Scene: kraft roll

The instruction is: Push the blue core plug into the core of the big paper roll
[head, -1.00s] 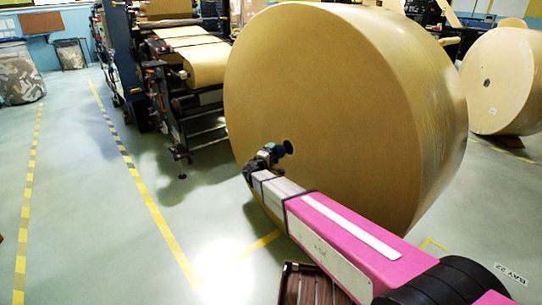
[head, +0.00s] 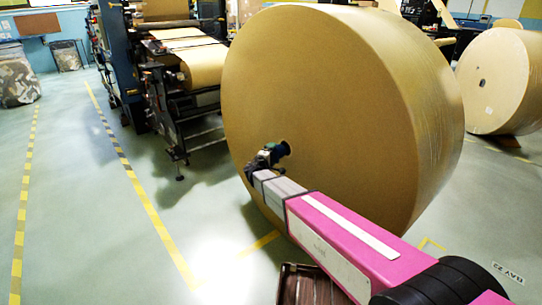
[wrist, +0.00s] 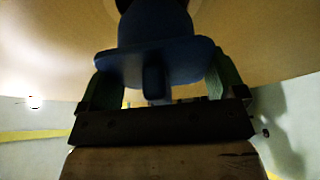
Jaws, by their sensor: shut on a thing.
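The big paper roll (head: 340,110) stands with its flat brown face toward me. The blue core plug (wrist: 155,60) is held by its grip, with its flange across my fingers and its nose pointing at the roll face. In the head view the small dark plug (head: 279,150) overlaps the core hole (head: 287,145). My gripper (head: 269,156) is shut on the plug; its green fingers flank the grip in the wrist view. The dark core opening shows at the top edge there, largely behind the plug. I cannot tell whether the nose is inside the core.
A printing machine (head: 180,90) stands left of the roll. Another paper roll (head: 505,80) stands at the right. A brown slatted crate (head: 305,285) is on the floor below my arm.

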